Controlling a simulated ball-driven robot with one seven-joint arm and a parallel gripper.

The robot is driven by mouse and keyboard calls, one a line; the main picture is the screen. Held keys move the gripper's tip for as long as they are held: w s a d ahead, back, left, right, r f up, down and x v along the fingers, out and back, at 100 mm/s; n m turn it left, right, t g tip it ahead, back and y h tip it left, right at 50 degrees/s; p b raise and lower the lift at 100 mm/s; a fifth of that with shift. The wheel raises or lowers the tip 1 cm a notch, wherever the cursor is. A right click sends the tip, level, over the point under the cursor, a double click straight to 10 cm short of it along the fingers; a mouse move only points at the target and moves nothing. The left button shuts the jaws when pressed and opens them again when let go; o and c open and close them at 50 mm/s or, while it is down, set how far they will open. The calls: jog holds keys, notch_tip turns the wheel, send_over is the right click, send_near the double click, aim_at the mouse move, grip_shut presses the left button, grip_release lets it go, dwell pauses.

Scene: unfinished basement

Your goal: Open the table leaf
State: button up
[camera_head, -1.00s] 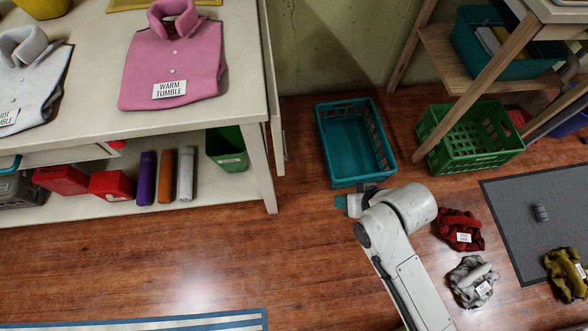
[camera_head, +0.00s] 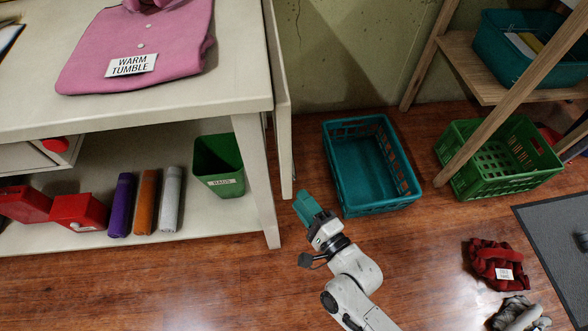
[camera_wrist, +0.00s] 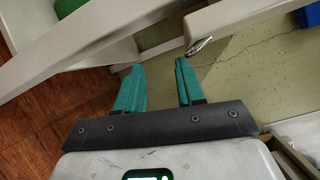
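The white table (camera_head: 200,100) stands at the left. Its leaf (camera_head: 282,100) is a pale panel hanging down along the table's right side, seen nearly edge-on. In the wrist view a pale bar, which looks like the leaf's edge (camera_wrist: 250,17), carries a small metal piece (camera_wrist: 200,45). My gripper (camera_head: 303,206) is low, just right of the leaf's lower end. Its two teal fingers are apart and empty in the wrist view (camera_wrist: 158,82), with the metal piece a little beyond the right fingertip. I cannot tell whether anything touches.
A teal basket (camera_head: 345,200) stands on the floor right of my gripper, with a green crate (camera_head: 500,187) and wooden shelf (camera_head: 465,70) beyond. A red garment (camera_head: 492,262) lies at lower right. A pink shirt (camera_head: 165,50) lies on the tabletop. Floor in front of the table is clear.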

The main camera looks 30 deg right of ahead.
jog(key=w+r+m+t+h, duration=0.1)
jog(key=w, duration=0.2)
jog(key=w+d+r+m+b, duration=0.1)
jog(key=w+m, duration=0.1)
jog(key=w, duration=0.1)
jog(key=w+r+m+t+h, duration=0.1)
jog(key=w+m, duration=0.1)
jog(key=w, duration=0.1)
jog(key=shift+w+d+r+t+h, duration=0.1)
jog(key=shift+d+r+t+h, duration=0.05)
jog(key=shift+d+t+h, duration=0.2)
jog(key=shift+c, duration=0.2)
grip_shut()
dwell(0.5)
